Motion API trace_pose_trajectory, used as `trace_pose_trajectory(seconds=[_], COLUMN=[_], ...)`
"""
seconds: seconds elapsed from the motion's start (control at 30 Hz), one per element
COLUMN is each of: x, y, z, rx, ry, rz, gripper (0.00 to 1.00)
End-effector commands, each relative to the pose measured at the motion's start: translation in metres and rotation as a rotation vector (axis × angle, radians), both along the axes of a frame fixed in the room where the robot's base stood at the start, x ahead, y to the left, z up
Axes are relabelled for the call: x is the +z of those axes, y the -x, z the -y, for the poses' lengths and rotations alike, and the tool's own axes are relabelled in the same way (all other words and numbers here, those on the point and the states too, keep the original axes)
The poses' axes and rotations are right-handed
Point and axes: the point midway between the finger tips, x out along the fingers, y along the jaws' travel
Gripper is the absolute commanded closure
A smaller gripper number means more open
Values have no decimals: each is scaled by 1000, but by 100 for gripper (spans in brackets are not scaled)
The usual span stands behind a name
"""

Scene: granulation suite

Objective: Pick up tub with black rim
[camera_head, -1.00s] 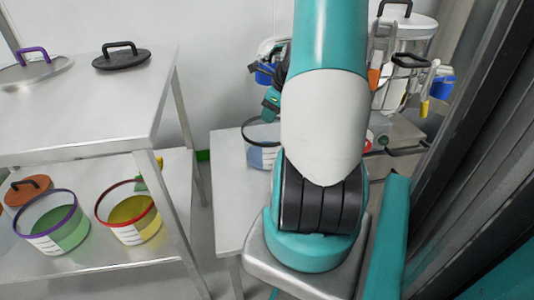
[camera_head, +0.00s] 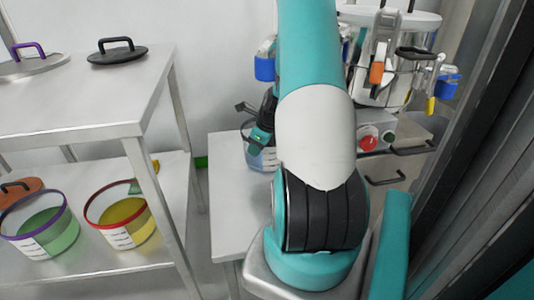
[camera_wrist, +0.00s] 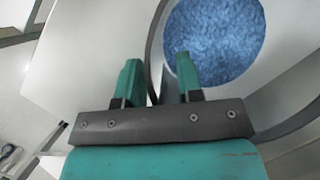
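The tub with black rim (camera_head: 262,160) stands on a small light table, partly hidden behind my arm. In the wrist view its dark rim (camera_wrist: 150,62) curves around blue granular contents (camera_wrist: 215,40). My gripper (camera_wrist: 158,75) is open, with one teal finger on each side of the near rim and wall. I cannot tell whether either finger touches the wall. In the head view my gripper (camera_head: 262,138) is at the tub's rim, largely hidden by my arm.
A steel rack (camera_head: 80,125) on the left holds a black lid (camera_head: 117,54) on top. A purple-rimmed tub (camera_head: 40,232) and a red-rimmed tub (camera_head: 122,220) stand on its lower shelf. A steel vessel (camera_head: 415,30) stands behind right. The table's front part (camera_head: 225,220) is clear.

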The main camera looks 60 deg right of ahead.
Motion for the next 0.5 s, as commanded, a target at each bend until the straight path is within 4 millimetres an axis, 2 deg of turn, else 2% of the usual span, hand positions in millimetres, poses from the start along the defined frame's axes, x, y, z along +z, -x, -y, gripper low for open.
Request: trace_pose_trajectory(seconds=[0.23, 0.37, 0.4, 0.5], x=[-3, -3, -3, -3], y=[-2, -2, -1, -1], z=[0, 0, 0, 0], rx=[0, 0, 0, 0], ry=[1, 1, 1, 1], rz=[0, 0, 0, 0], gripper=[66, 96, 100, 100])
